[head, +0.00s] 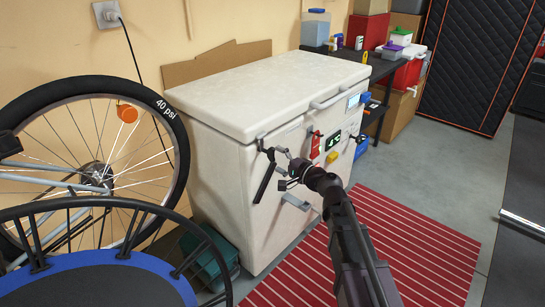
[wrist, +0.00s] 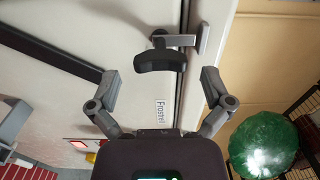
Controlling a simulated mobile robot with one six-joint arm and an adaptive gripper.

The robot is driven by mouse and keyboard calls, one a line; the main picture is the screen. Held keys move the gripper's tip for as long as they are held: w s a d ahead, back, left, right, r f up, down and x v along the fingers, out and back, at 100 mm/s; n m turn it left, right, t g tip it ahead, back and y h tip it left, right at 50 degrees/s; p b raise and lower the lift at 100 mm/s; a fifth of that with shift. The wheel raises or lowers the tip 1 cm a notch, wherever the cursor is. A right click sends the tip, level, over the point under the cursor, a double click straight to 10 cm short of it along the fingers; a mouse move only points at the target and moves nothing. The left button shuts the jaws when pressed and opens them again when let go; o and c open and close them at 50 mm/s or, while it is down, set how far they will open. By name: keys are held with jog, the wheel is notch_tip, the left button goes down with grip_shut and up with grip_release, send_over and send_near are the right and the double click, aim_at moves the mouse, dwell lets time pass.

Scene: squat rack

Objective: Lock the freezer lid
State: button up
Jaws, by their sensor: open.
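The off-white chest freezer (head: 225,170) stands against the wall with its lid (head: 265,85) down. A small latch (head: 262,141) with a dark curved grip and a metal bracket sits at the lid's front edge, toward the left corner. In the wrist view the latch (wrist: 160,60) lies just ahead of my fingers, roughly centred between them. My gripper (head: 281,169) is open and empty in front of the freezer's face; both fingers show spread in the wrist view (wrist: 161,85). I cannot tell whether the latch is engaged. A black bar (head: 264,185) slants below the latch.
The freezer front carries a lid handle (head: 340,92), a red part (head: 315,144) and a yellow tag (head: 333,157). A bicycle wheel (head: 98,165) and blue trampoline (head: 95,285) crowd the left. A striped rug (head: 400,240) covers the floor in front. A loaded dark table stands behind right.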

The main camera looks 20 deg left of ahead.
jog(key=v, duration=0.9)
jog(key=shift+f, duration=0.1)
dwell(0.3)
jog(key=s+d+f+n+g+h, duration=0.2)
jog(key=d+f+h, duration=0.2)
jog(key=d+f, duration=0.3)
jog(key=s+d+f+n+g+h, duration=0.2)
jog(key=s+d+f+n+h, duration=0.15)
jog(key=d+f, duration=0.25)
jog(key=s+d+f+m+g+h, duration=0.1)
jog(key=s+d+f+h, duration=0.3)
jog(key=d, duration=0.6)
jog(key=s+d+f+g+h, duration=0.1)
jog(key=s+d+g+h, duration=0.1)
jog(key=d+h, duration=0.5)
notch_tip(320, 180, up, 34)
jog(key=d+y+p, duration=0.2)
jog(key=p, duration=3.2)
jog(key=shift+w+f, duration=0.15)
jog(key=shift+w, duration=0.1)
